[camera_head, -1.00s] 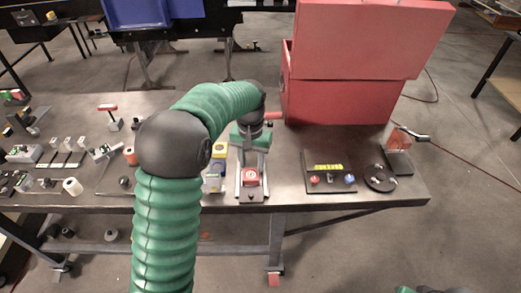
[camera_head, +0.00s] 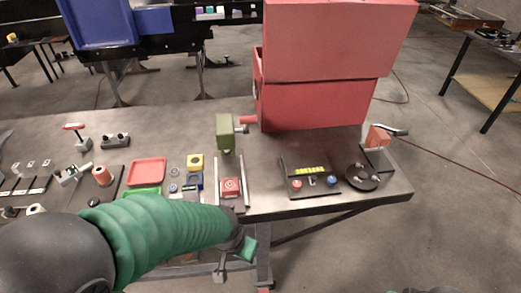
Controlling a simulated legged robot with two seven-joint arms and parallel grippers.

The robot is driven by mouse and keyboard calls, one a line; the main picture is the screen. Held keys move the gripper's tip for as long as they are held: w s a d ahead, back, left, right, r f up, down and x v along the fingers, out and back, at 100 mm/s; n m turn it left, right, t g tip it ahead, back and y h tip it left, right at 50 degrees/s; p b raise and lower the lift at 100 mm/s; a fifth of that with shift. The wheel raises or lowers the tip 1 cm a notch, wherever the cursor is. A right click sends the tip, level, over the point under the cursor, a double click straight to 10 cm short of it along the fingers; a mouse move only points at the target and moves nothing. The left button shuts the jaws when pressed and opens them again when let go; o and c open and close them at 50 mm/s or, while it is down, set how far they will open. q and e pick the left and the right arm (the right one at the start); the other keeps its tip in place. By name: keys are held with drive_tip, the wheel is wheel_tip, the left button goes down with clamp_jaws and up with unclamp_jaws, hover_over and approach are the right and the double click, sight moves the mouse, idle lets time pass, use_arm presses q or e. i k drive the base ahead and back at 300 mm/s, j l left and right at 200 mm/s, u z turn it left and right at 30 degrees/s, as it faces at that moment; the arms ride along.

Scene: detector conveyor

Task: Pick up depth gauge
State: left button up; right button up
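I cannot tell for certain which object is the depth gauge. Small tools and parts lie on the dark table (camera_head: 330,212). One device has two rails, a green block (camera_head: 226,134) at its far end and a red block with a round mark (camera_head: 230,187) at its near end. My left gripper (camera_head: 234,264) hangs near the table's front edge, below the rail device in the picture. It points down and no held object shows; its finger gap is unclear. My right gripper is not in view.
A large red box (camera_head: 315,103) stands at the back. A button panel (camera_head: 311,178), a round black dial (camera_head: 362,178) and a crank device (camera_head: 378,142) stand at right. A red tray (camera_head: 147,171) and small blocks lie left of the rails. My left arm covers the front left.

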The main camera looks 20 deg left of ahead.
sight(189, 192)
drive_tip(key=u, duration=1.45)
